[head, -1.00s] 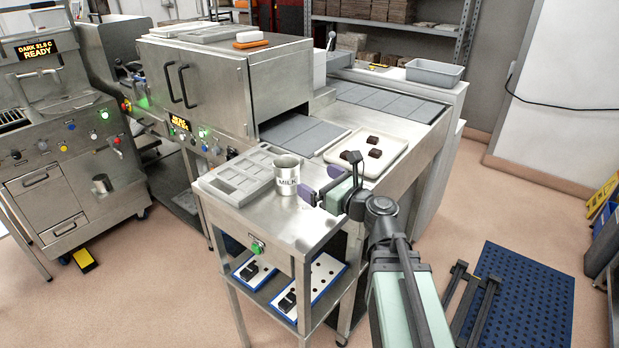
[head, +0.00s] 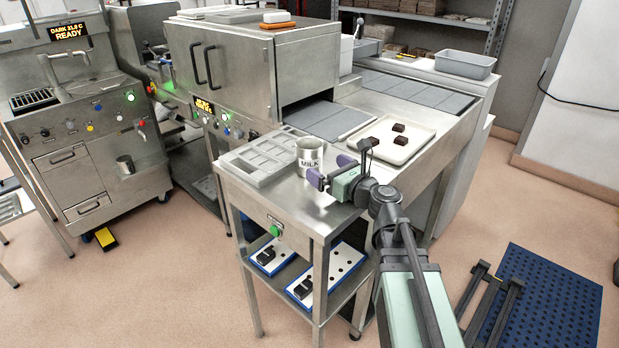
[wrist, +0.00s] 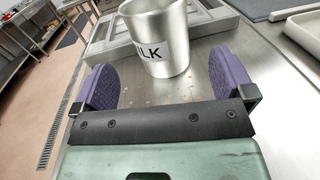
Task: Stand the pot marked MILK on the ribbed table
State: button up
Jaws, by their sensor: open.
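The pot marked MILK (head: 310,163) is an upright, open-topped steel can on the steel cart top (head: 290,205). In the wrist view the pot (wrist: 165,45) stands ahead of the palm, roughly between the two purple pads, its label partly turned to the left. My gripper (head: 330,171) is open, low over the cart top, close to the pot. In the wrist view gaps show between the pot and both pads of my gripper (wrist: 166,80). A slatted grille (head: 34,97) lies under the spout of the left machine; I cannot tell whether it is the ribbed table.
A grey mould (head: 262,157) lies beside the pot. A white tray (head: 420,150) with several dark pieces sits behind my gripper. A steel cabinet (head: 245,70) over a belt stands behind the cart.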

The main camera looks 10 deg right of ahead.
aim_at(319, 161)
jog(key=p+x, duration=0.1)
jog(key=x, duration=0.2)
jog(key=shift+w+r, duration=0.2)
jog(key=x, duration=0.4)
jog(key=shift+a+f, duration=0.1)
jog(key=shift+a, duration=0.05)
jog(key=c, duration=1.1)
